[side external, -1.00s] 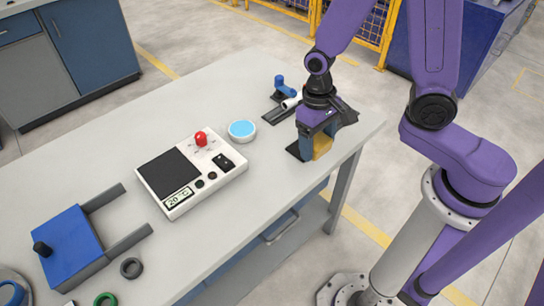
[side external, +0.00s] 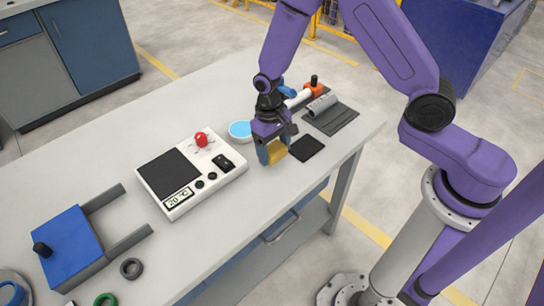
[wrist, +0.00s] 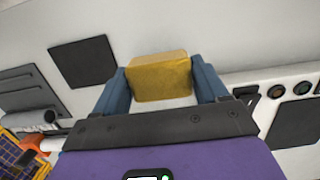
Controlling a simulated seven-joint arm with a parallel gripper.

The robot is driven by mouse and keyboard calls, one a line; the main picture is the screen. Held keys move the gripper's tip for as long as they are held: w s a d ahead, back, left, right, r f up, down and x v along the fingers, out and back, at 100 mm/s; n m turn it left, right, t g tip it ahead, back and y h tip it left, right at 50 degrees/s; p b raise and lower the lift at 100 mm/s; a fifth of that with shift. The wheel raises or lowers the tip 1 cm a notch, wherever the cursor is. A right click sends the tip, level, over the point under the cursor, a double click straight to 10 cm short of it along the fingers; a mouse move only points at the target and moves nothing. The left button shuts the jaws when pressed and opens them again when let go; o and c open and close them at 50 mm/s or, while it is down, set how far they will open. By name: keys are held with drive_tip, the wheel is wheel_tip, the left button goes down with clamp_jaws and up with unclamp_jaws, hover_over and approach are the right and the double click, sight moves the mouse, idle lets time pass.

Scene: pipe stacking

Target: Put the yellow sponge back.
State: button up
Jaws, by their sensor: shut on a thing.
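The yellow sponge (side external: 276,151) is held between the blue fingers of my gripper (side external: 270,156), just to the left of a black square pad (side external: 307,148). In the wrist view the sponge (wrist: 159,76) sits between the two fingertips of my gripper (wrist: 162,85), which touch its sides. The black square pad (wrist: 84,61) shows bare to the left in that view. I cannot tell exactly how high the sponge is above the table.
A white control box with a red knob (side external: 200,138) stands to the left. A round blue-topped dish (side external: 242,130) is close behind my gripper. A grey fixture with a pipe (side external: 324,108) lies at the back right. The table front (side external: 235,195) is clear.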

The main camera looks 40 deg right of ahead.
sight(272, 157)
drive_tip(key=shift+w+a+f, duration=0.1)
drive_tip(key=shift+w+f, duration=0.25)
drive_tip(key=shift+f, duration=1.55)
drive_tip(key=shift+f, duration=0.15)
drive_tip(key=o, duration=0.9)
drive_tip(key=r, duration=0.7)
drive_tip(key=w+r, duration=0.1)
drive_tip(key=r, duration=0.2)
drive_tip(key=shift+w+r, duration=0.1)
drive_tip(key=shift+r, duration=1.05)
